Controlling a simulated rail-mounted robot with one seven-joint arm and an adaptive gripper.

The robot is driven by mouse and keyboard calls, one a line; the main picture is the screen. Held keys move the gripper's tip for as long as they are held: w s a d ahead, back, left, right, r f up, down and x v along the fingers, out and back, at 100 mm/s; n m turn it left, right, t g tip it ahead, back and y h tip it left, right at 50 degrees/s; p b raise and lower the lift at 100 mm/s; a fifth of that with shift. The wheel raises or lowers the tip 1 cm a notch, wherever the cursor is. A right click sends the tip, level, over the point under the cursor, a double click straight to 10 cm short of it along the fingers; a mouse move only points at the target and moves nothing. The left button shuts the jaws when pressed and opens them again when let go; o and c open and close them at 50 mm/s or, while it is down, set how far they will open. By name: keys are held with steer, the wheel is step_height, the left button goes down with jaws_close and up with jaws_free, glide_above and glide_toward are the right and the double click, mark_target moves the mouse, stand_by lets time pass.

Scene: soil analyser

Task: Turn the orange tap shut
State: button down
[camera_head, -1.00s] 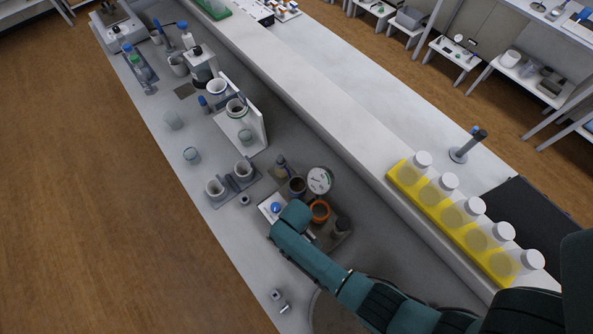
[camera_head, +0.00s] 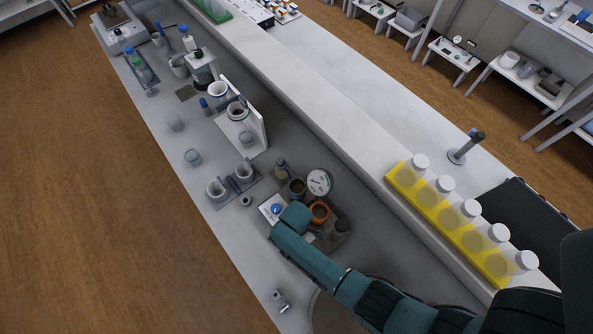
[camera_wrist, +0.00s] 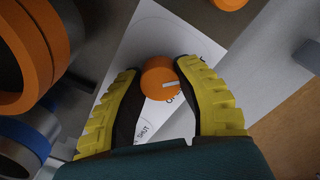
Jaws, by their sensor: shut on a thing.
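The orange tap (camera_wrist: 158,76) is a round knob with a pale pointer mark, set on a white plate (camera_wrist: 150,40). The pointer points to the right in the wrist view, close to partly hidden lettering that begins with "O". The word "SHUT" is printed on the plate lower left of the knob. My gripper (camera_wrist: 162,82) has its yellow-padded fingers on both sides of the knob and is shut on it. In the head view my teal arm hides the tap and the fingers; part of the white plate (camera_head: 267,203) shows beside the arm.
A large orange ring (camera_wrist: 38,50) and a blue ring (camera_wrist: 22,145) stand close left of my fingers in the wrist view. The head view shows a round dial gauge (camera_head: 318,182) behind the arm, two cups (camera_head: 216,188) to the left, and a yellow bottle rack (camera_head: 455,225) on the raised shelf.

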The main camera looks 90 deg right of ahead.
steer(key=shift+s+a+f, duration=0.1)
steer(key=shift+f, duration=0.05)
steer(key=c, duration=0.6)
jaws_free()
steer(key=shift+c, duration=0.2)
steer(key=shift+r, duration=0.45)
step_height(320, 180, up, 11)
steer(key=shift+r, duration=0.15)
